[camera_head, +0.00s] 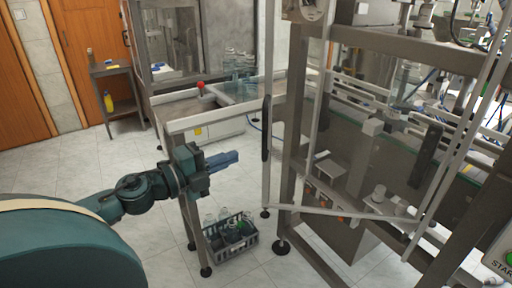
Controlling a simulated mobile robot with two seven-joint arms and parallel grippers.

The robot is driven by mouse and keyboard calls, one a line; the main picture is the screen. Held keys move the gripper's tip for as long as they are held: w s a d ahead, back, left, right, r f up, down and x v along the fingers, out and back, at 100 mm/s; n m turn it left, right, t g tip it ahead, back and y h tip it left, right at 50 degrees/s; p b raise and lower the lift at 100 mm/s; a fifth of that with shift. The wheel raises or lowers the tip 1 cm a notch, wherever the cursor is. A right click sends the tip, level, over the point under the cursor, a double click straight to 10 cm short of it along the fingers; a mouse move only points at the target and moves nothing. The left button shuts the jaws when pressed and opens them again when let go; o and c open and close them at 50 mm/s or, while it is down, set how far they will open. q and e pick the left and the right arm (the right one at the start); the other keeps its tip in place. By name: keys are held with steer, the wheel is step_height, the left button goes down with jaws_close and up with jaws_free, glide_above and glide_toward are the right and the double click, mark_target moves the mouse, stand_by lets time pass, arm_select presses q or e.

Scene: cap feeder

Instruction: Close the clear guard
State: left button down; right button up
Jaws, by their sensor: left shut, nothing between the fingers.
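The clear guard appears as a see-through panel in a pale metal frame (340,213) on the right. It seems to stand swung out from the grey machine, though its exact angle is hard to tell. A long black handle (266,128) is on its left upright. My left gripper (237,157) is shut and empty, left of the handle and a little below it in the picture. Its blue fingers point right, with a visible gap to the handle. My right gripper is out of view.
A metal stand (187,215) is beside my left gripper, with a crate of bottles (232,246) at its foot. The capping machine (350,255) fills the right side. A red knob (201,86) is on the conveyor behind.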

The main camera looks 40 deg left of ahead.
arm_select(q)
steer(key=x, duration=0.7)
steer(key=shift+a, duration=0.1)
steer(key=shift+w+d+f, duration=0.1)
steer(key=shift+w+d, duration=0.1)
steer(key=shift+w, duration=0.3)
steer(key=shift+w, duration=0.1)
